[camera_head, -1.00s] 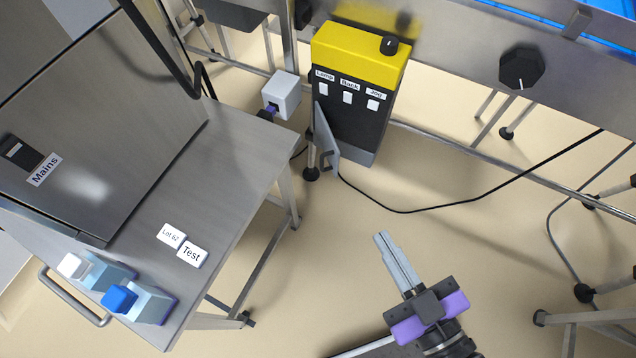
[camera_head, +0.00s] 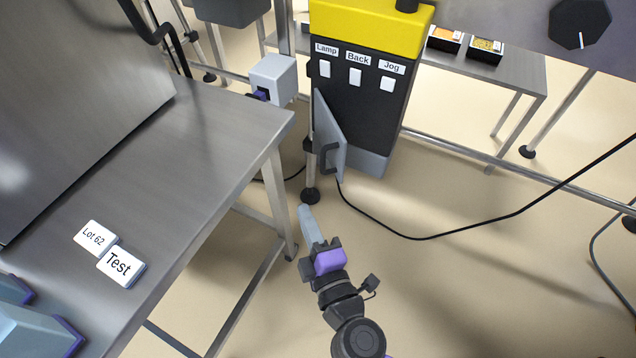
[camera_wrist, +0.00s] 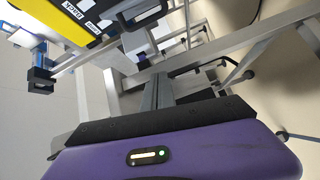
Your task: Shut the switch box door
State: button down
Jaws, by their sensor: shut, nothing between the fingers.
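The switch box (camera_head: 360,110) is black with a yellow top and carries switches labelled Lamp, Back and Jog. Its grey door (camera_head: 328,135) stands open, swung out from the left side of the front, with a dark handle (camera_head: 329,158) on it. My gripper (camera_head: 305,212) is shut and empty, below the door and slightly left of it, apart from it in the head view. In the wrist view the shut fingers (camera_wrist: 158,92) point away from the purple gripper body. Part of the yellow and black box (camera_wrist: 75,25) shows there at the upper left.
A steel table (camera_head: 200,180) with Lot 62 and Test labels stands to the left, its edge near my gripper. A grey box (camera_head: 273,78) sits behind its far corner. A black cable (camera_head: 430,238) runs across the floor. Open floor lies to the right.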

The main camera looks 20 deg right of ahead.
jog(key=w+d+n+h+p, duration=0.1)
jog(key=w+d, duration=0.5)
jog(key=w, duration=0.4)
jog(key=shift+w+f, duration=0.25)
jog(key=shift+w, duration=0.15)
jog(key=shift+d, duration=0.1)
